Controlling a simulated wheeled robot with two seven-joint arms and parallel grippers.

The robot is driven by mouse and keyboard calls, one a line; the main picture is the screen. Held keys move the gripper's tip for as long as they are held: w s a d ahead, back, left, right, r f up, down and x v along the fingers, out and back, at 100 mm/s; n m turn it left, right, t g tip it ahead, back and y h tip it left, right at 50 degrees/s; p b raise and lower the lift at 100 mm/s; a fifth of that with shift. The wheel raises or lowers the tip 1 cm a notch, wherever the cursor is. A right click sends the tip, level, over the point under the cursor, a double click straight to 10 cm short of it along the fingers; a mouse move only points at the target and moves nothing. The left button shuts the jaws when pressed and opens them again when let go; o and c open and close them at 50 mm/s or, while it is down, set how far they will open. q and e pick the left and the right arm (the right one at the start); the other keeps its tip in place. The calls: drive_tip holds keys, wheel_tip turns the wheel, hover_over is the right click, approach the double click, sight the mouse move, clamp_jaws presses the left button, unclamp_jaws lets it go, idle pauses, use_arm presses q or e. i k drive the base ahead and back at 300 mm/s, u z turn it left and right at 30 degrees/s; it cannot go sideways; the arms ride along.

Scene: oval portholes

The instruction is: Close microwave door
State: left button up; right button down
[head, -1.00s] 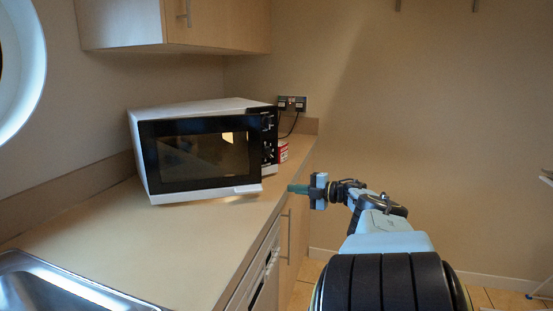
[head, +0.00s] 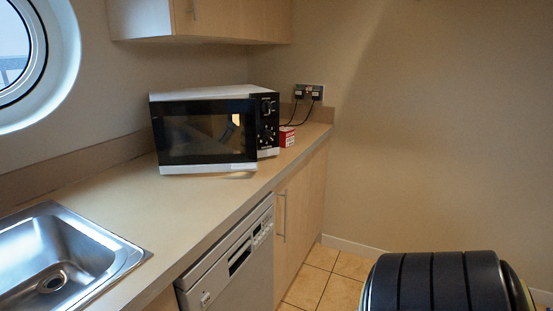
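The microwave (head: 200,94) stands on the counter in the middle of the head view, white on top with a dark front. Its door (head: 205,135) has a black window and a pale lower strip. The door's right edge stands a little in front of the control panel (head: 267,125), so the door looks slightly ajar. Neither my left nor my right gripper is in view. A black ribbed part of my own body fills the lower right corner, well apart from the microwave.
The counter (head: 130,203) is clear in front of the microwave. A steel sink (head: 105,248) lies at lower left. A red and white box (head: 287,137) and a wall socket (head: 309,92) are right of the microwave. A cabinet (head: 200,22) hangs above. A dishwasher (head: 235,275) is below.

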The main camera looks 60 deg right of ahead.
sight(200, 136)
drive_tip(key=k, duration=1.05)
drive_tip(key=z, duration=0.95)
drive_tip(key=i, duration=1.6)
drive_tip(key=u, duration=0.3)
